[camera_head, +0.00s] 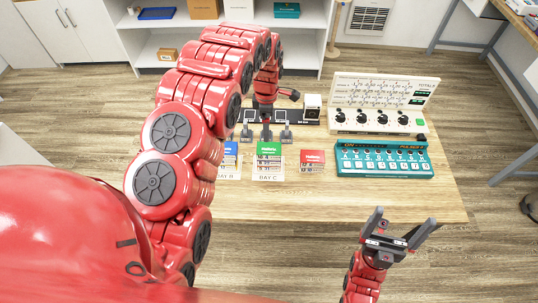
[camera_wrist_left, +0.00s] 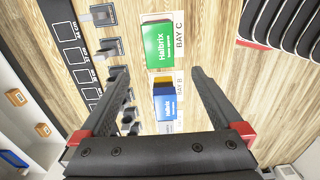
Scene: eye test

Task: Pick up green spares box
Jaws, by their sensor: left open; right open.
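The green box (camera_head: 268,150) lies on the wooden table at the bay C label (camera_head: 268,176), between a blue box (camera_head: 231,150) and a red box (camera_head: 312,157). In the left wrist view the green box (camera_wrist_left: 158,46) shows beyond my left fingertips, with the blue box (camera_wrist_left: 166,107) nearer, between the fingers. My left gripper (camera_wrist_left: 158,73) is open and empty, above the table on the far side of the boxes. Its fingers are hard to make out in the head view. My right gripper (camera_head: 402,228) is open and empty at the table's front edge, right of the boxes.
A dark strip with grey blocks (camera_wrist_left: 107,47) lies behind the boxes. The front of the table is clear. White shelves stand behind.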

